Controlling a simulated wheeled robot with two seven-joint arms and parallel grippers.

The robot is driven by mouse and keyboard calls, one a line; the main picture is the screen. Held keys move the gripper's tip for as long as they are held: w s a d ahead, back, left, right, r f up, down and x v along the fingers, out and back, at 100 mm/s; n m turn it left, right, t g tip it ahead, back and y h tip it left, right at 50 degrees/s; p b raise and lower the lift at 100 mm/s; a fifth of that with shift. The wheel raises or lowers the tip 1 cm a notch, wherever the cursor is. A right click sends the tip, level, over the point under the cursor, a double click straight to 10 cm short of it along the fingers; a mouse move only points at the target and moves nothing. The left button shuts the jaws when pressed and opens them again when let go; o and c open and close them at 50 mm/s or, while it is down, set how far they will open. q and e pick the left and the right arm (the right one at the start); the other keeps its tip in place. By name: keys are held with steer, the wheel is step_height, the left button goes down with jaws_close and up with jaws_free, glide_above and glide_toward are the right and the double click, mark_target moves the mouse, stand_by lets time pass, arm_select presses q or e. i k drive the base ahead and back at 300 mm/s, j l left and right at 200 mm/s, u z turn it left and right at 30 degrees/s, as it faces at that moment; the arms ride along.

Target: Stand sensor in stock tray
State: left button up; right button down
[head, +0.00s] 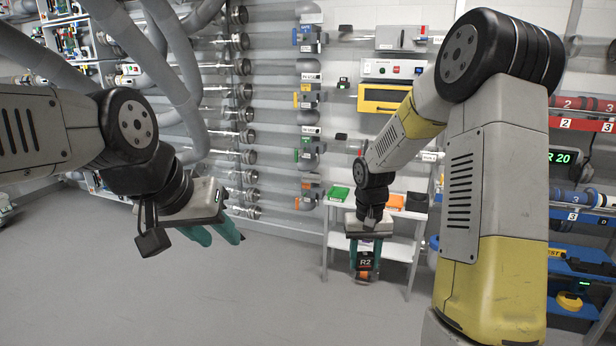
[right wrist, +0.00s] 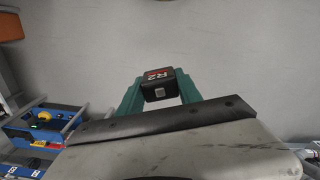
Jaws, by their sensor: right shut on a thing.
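The sensor (head: 366,261) is a small dark block with a red part and an "R2" label. My right gripper (head: 366,272) is shut on it and holds it in the air, in front of the white shelf stand. In the right wrist view the sensor (right wrist: 160,86) sits between the teal fingers (right wrist: 160,95), label showing. My left gripper (head: 222,238) is empty, with its teal fingers apart, over bare floor at the left. I cannot tell which is the stock tray.
The white stand (head: 400,246) has a lower shelf behind my right gripper. A rack of red and blue bins (head: 582,220) stands at right; blue bins also show in the right wrist view (right wrist: 38,128). Clear tubes line the back wall. The grey floor (head: 230,300) is free.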

mark_target(338, 195)
steer(key=i, duration=1.9)
